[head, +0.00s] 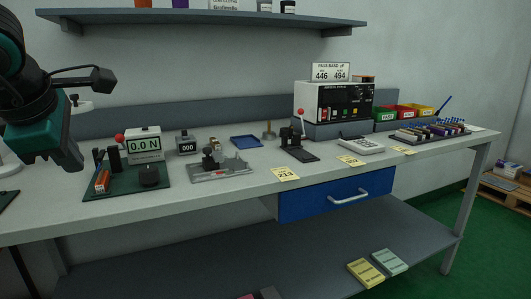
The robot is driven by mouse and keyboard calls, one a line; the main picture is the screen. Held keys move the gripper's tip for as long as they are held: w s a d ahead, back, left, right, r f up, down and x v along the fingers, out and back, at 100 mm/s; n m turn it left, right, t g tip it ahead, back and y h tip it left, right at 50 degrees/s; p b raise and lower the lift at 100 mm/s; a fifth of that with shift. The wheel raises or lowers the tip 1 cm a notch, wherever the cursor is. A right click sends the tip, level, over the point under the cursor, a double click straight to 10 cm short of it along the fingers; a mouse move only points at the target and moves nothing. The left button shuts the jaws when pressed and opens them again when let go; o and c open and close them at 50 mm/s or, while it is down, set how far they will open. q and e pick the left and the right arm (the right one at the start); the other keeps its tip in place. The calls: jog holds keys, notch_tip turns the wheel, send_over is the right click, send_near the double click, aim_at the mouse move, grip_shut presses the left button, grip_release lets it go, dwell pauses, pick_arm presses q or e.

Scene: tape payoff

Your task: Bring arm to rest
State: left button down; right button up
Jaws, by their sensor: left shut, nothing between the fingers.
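My left gripper (70,162) is at the left of the head view, a dark green and black body that hangs above the left end of the workbench (235,190). It is shut and holds nothing. It is apart from the green-based force tester (125,185), which stands to its right with a display that reads 0.0 N. My right gripper is not in view.
A lever fixture (215,165), a small counter (186,145), a blue tray (245,142) and a control box (335,102) stand along the bench. Coloured bins (405,112) are at the right. A shelf (205,17) runs along the wall above.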

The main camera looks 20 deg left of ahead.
pick_arm(q)
jog(key=w+d+f+n+t+h, duration=0.3)
jog(key=d+f+n+h, duration=0.45)
jog(key=d+h, duration=0.2)
jog(key=w+d+f+n+t+h, duration=0.2)
jog(key=w+d+f+n+h, duration=0.1)
jog(key=d+f+n+h, duration=0.55)
notch_tip(320, 180, down, 13)
jog(key=n+t+y, duration=0.6)
jog(key=n+y, duration=0.2)
jog(key=n, duration=0.9)
jog(key=s+d+f+n+g+y, duration=0.25)
jog(key=s+d+f+n, duration=0.2)
jog(key=f, duration=0.25)
jog(key=s+d+f+n+g+y, duration=0.1)
jog(key=s+d+f+n+g, duration=0.25)
jog(key=s+f+n, duration=0.35)
jog(key=a+r+p, duration=0.4)
jog(key=r+p, duration=0.7)
jog(key=p, duration=0.5)
jog(key=shift+w+a+m+y, duration=0.15)
jog(key=shift+w+m+y, duration=0.2)
jog(key=shift+m, duration=0.1)
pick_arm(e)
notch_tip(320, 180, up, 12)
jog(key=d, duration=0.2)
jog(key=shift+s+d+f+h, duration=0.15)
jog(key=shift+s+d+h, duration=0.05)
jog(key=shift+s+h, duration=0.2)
